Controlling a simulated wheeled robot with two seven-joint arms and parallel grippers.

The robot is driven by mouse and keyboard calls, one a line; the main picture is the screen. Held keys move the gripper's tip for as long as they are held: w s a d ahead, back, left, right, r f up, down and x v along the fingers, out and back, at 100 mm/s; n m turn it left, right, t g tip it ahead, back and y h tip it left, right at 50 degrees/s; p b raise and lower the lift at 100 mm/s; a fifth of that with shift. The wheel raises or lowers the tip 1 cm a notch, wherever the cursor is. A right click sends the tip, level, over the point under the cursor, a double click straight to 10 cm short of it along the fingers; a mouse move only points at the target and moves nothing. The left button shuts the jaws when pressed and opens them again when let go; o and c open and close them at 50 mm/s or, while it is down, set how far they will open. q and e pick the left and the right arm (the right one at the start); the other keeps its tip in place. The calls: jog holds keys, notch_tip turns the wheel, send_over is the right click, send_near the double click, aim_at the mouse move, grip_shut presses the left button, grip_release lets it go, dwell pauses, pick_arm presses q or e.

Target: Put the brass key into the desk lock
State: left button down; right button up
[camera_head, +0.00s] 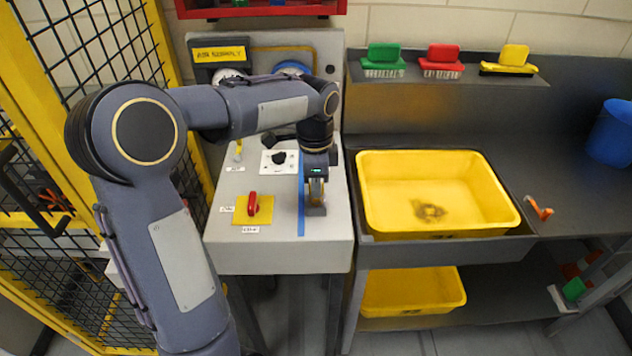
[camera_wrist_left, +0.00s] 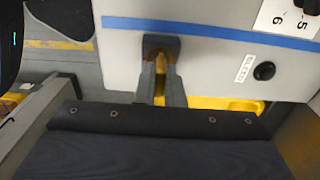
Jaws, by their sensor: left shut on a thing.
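My left gripper (camera_head: 316,192) reaches down over the right part of the grey desk top (camera_head: 225,255). It is shut on the brass key (camera_wrist_left: 159,71), of which only a small brass-coloured part shows between the fingers. In the left wrist view the fingertips (camera_wrist_left: 161,77) are at a small dark square block (camera_wrist_left: 151,41) on the desk, with the key at its opening. I cannot tell how deep the key sits there. A round black fitting (camera_wrist_left: 264,71) with a small white label is apart from the fingers; I cannot tell whether it is the desk lock. My right gripper is not in view.
A blue stripe (camera_head: 301,222) runs beside the block. A red handle (camera_head: 253,203) on a yellow plate and a white dial plate (camera_head: 267,168) are to the left. A yellow bin (camera_head: 372,228) stands right of the desk. A yellow mesh fence (camera_head: 168,50) is at the left.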

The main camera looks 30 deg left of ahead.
pick_arm(q)
jog(key=shift+f+b, duration=0.35)
jog(key=shift+f, duration=0.25)
jog(key=c, duration=1.5)
grip_release()
jog(key=shift+o, duration=0.2)
notch_tip(320, 180, up, 7)
jog(key=shift+r, duration=0.4)
